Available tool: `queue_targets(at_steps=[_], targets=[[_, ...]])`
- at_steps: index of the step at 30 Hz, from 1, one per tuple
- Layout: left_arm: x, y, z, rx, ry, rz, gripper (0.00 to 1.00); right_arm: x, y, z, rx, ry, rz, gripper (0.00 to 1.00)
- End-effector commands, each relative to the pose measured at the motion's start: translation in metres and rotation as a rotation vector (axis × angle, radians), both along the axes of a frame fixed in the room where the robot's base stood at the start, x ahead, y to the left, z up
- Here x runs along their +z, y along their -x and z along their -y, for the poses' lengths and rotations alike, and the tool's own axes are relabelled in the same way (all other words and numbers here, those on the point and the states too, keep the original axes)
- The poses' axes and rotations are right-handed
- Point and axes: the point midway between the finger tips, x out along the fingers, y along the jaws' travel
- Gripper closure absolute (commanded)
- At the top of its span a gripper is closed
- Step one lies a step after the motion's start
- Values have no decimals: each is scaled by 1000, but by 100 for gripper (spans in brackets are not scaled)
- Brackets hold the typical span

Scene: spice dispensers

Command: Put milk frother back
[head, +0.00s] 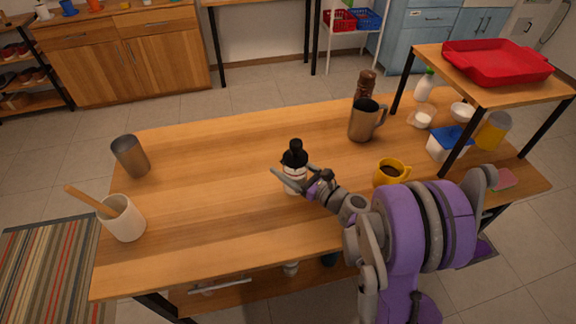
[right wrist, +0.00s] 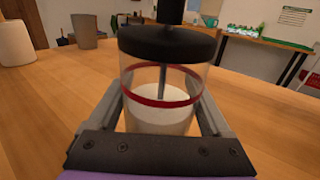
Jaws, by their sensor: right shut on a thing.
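The milk frother (head: 295,180) is a clear jar with a black lid and knob, a red band and white contents. It stands upright around the middle of the wooden table. In the right wrist view the frother (right wrist: 160,75) fills the middle, with a rod running down inside it. My right gripper (head: 293,184) is shut on the jar, one finger on each side; the fingers also show in the right wrist view (right wrist: 160,118). I cannot tell whether the jar's base touches the table. My left gripper is not in view.
A yellow coffee cup (head: 391,172) stands right of the frother, a metal pitcher (head: 362,124) behind it. A white crock (head: 124,220) and grey tumbler (head: 130,156) stand left. A raised shelf (head: 478,92) with a red tray (head: 498,60) is at right. The table's left-centre is clear.

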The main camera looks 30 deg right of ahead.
Motion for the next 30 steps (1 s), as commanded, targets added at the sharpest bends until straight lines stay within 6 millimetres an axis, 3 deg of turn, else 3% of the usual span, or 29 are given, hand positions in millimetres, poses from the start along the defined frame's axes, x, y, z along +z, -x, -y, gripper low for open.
queue_targets(at_steps=[1, 3, 13, 30], targets=[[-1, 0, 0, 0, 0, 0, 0, -1, 0, 0, 0, 0, 0, 12], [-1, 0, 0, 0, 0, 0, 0, -1, 0, 0, 0, 0, 0, 0], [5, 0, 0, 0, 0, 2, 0, 5, 0, 0, 0, 0, 0, 0], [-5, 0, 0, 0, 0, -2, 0, 2, 100, 38, -3, 1, 0, 0]])
